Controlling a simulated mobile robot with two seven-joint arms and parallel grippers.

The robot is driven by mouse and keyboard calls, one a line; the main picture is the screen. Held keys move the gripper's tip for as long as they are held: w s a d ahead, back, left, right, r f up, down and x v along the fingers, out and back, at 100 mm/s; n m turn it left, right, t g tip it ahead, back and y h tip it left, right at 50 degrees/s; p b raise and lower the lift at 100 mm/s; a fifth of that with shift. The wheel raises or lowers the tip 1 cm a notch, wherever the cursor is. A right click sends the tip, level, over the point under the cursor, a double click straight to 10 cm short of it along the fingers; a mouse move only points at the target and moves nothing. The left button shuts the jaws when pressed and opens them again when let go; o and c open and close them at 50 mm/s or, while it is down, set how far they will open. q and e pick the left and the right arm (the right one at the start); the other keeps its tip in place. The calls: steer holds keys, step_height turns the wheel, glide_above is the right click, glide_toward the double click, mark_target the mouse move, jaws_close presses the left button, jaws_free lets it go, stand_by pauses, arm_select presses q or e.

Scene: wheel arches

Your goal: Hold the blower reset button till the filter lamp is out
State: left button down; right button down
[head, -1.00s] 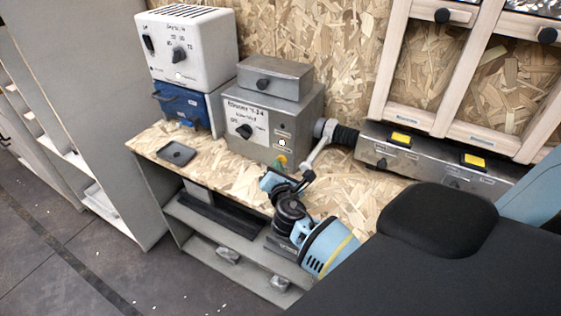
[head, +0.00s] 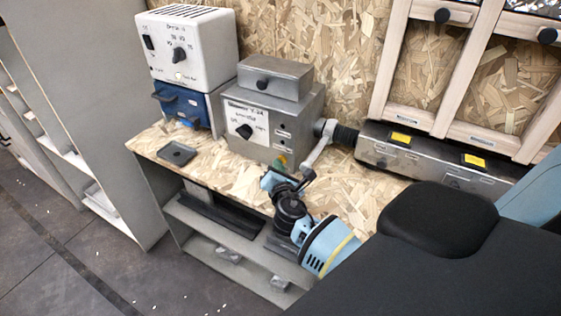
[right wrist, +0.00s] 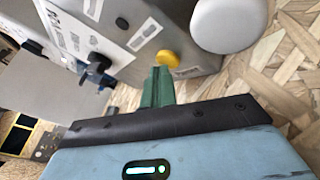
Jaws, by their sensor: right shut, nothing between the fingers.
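The grey metal blower box (head: 262,118) stands on the workbench, with a white label, a black knob (head: 244,131) and a small lamp spot (head: 282,143) on its front. The lamp spot looks dark. The yellow button (right wrist: 167,59) sits low on the box front in the right wrist view. My right gripper (head: 282,168) is shut and empty, its green fingertips (right wrist: 160,72) right at the button. They seem to touch it, but I cannot tell how far it is pressed. My left gripper is not in view.
A white control box (head: 188,48) stands on a blue box (head: 182,104) at the left. A small dark tray (head: 177,153) lies in front.

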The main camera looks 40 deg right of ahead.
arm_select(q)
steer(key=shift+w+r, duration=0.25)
arm_select(e)
steer(key=shift+s+a, duration=0.35)
steer(key=shift+a, duration=0.5)
steer(key=shift+s+a, duration=0.1)
steer(key=shift+a, duration=0.1)
steer(key=shift+s+a+p, duration=0.15)
steer(key=shift+s+a, duration=0.15)
steer(key=shift+a, duration=0.4)
steer(key=shift+s+a+p, duration=0.1)
steer(key=shift+s+a, duration=0.15)
steer(key=shift+a, duration=0.45)
steer(key=shift+s+a+p, duration=0.15)
steer(key=shift+s+a, duration=0.15)
steer(key=shift+a, duration=0.4)
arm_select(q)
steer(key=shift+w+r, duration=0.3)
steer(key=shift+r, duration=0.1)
